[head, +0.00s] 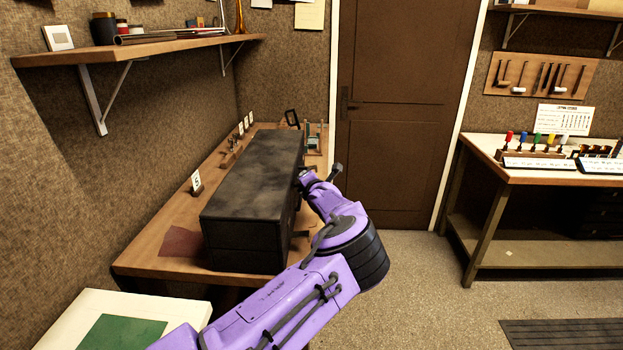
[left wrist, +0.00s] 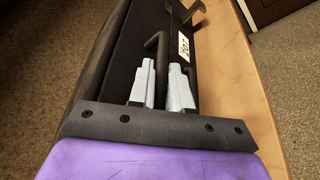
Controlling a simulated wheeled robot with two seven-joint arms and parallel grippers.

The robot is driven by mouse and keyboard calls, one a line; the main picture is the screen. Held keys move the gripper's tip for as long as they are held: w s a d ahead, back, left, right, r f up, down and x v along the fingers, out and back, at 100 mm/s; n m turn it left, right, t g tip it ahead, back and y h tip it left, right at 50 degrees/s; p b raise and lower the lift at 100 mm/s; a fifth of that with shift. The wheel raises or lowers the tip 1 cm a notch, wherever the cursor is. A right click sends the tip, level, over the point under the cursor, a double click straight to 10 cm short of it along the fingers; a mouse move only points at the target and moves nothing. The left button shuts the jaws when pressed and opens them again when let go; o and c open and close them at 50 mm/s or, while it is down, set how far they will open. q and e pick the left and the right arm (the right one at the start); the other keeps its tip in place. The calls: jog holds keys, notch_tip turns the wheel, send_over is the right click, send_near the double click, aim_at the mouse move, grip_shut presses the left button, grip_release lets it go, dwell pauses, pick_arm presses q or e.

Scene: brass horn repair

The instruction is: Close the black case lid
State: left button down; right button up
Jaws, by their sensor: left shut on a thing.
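The black case (head: 255,190) lies on the wooden bench along the left wall. Its lid (head: 262,165) is down, with a seam along the near end and no clear gap there. My left gripper (head: 303,180) is at the case's right side, its fingertips mostly hidden in the head view. In the left wrist view, the gripper's two grey fingers (left wrist: 163,88) are shut on a dark bent handle (left wrist: 156,42) on the case's side. A metal latch (left wrist: 186,10) and a white number label (left wrist: 183,45) show beyond it. My right gripper is not in view.
The wooden bench (head: 150,258) has small numbered tags (head: 196,183) behind the case. A wall shelf (head: 150,48) hangs above. A white-topped surface with a green mat (head: 122,333) is near left. A door (head: 405,110) stands behind; open floor (head: 425,275) lies to the right.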

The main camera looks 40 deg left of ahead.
pick_arm(q)
jog(key=shift+s+f, duration=0.15)
jog(key=shift+f, duration=0.35)
jog(key=c, duration=1.4)
grip_release()
jog(key=shift+r, duration=0.1)
jog(key=shift+d, duration=0.15)
jog(key=shift+s+d+b, duration=0.15)
jog(key=shift+d+b, duration=0.15)
jog(key=shift+b, duration=0.1)
jog(key=b+v, duration=0.1)
jog(key=v, duration=0.4)
jog(key=b+v, duration=0.2)
jog(key=v, duration=0.2)
jog(key=shift+s+d+r, duration=0.2)
jog(key=shift+d+r, duration=0.1)
